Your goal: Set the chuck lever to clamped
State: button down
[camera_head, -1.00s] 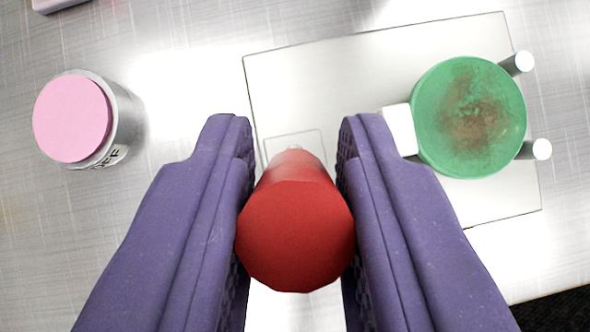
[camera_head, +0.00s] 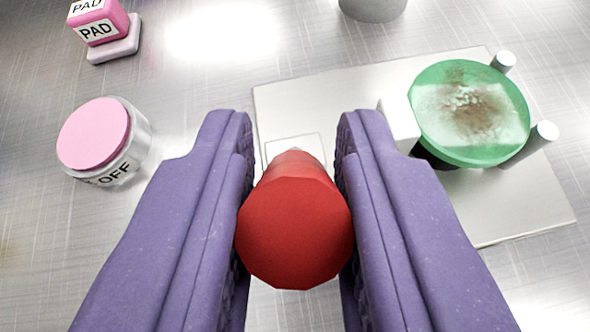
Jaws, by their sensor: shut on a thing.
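The red knob of the chuck lever (camera_head: 295,225) is in the lower middle of the view, between the two purple fingers of my gripper (camera_head: 294,190). My gripper is shut on the knob. The lever's lower end is mostly hidden behind the knob, near a small pale square on a light grey base plate (camera_head: 310,90). A green disc with a brown, rough patch (camera_head: 470,112) sits at the right of the plate. A white block (camera_head: 399,122) touches or nearly touches its left side, and grey posts (camera_head: 530,143) stand at its right.
A clear jar with a pink top (camera_head: 95,135), marked "OFF", stands at the left. A pink box marked "PAD" (camera_head: 98,22) is at the top left. A grey cylinder (camera_head: 373,8) is at the top edge. Bare metal table lies between them.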

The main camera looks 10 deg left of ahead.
jog(key=shift+s+f, duration=0.1)
jog(key=shift+f, duration=0.05)
jog(key=c, duration=1)
grip_release()
jog(key=shift+o, duration=0.2)
jog(key=shift+s+r+p, duration=0.3)
jog(key=shift+s+r, duration=0.05)
jog(key=p+v, duration=0.3)
jog(key=v, duration=0.3)
jog(key=shift+r, duration=0.1)
jog(key=shift+s+a+p, duration=0.15)
jog(key=shift+s+p, duration=0.15)
jog(key=shift+s, duration=0.1)
